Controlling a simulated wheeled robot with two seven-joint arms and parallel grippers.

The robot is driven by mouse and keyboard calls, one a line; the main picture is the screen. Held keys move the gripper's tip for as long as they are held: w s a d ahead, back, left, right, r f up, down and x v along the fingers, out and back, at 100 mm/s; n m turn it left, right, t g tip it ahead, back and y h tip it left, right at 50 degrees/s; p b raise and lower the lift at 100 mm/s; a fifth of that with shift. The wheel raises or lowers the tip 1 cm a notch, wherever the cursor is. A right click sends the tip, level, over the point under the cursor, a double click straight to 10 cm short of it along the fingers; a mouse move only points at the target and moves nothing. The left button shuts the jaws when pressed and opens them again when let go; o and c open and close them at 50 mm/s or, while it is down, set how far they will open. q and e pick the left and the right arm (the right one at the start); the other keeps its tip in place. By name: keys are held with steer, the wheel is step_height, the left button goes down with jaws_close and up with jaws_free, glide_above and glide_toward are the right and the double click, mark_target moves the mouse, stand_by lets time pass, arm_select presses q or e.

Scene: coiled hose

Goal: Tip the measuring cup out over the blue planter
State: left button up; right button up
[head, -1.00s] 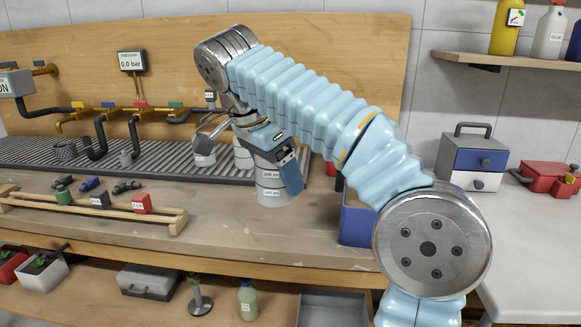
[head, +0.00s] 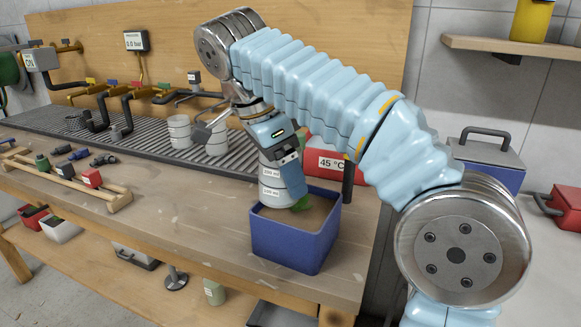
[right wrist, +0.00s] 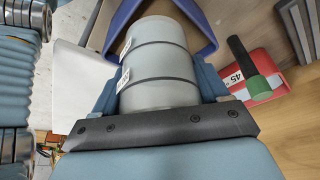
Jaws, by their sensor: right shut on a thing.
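The measuring cup (head: 284,186) is grey with dark rings and white labels, one reading 200 ml. My right gripper (head: 289,160) is shut on it and holds it roughly upright, slightly tilted, over the blue planter (head: 294,242). The planter is a square blue box with brown soil and some green in it, on the bench near its right end. In the right wrist view the cup (right wrist: 160,70) sits between my two fingers (right wrist: 160,90), with the planter's rim (right wrist: 122,18) beyond it. The cup's inside is hidden. My left gripper is not in view.
A red box (head: 335,162) marked 45 °C stands behind the planter. Two grey cups (head: 217,140) stand on the slatted rack (head: 60,125) to the left. A wooden rail with hose fittings (head: 68,180) lies on the bench. The bench front left of the planter is clear.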

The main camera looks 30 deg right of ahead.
steer(key=y, duration=0.3)
steer(key=a+y, duration=0.1)
steer(key=shift+r, duration=0.25)
steer(key=y, duration=0.3)
steer(key=shift+a+f+y, duration=0.1)
steer(key=shift+a+y, duration=0.1)
steer(key=shift+y, duration=0.1)
steer(key=y, duration=0.3)
steer(key=shift+a+f+t, duration=0.15)
steer(key=shift+f+t, duration=0.15)
steer(key=shift+f, duration=0.1)
steer(key=shift+f+y, duration=0.25)
steer(key=shift+y, duration=0.55)
steer(key=shift+a+f+y+b, duration=0.15)
steer(key=shift+y+b, duration=0.35)
steer(key=shift+b, duration=0.6)
steer(key=shift+d+f+y+b, duration=0.25)
steer(key=shift+f+y+b, duration=0.25)
steer(key=shift+y, duration=0.7)
steer(key=y, duration=0.3)
steer(key=shift+d+r, duration=0.1)
steer(key=shift+d, duration=0.15)
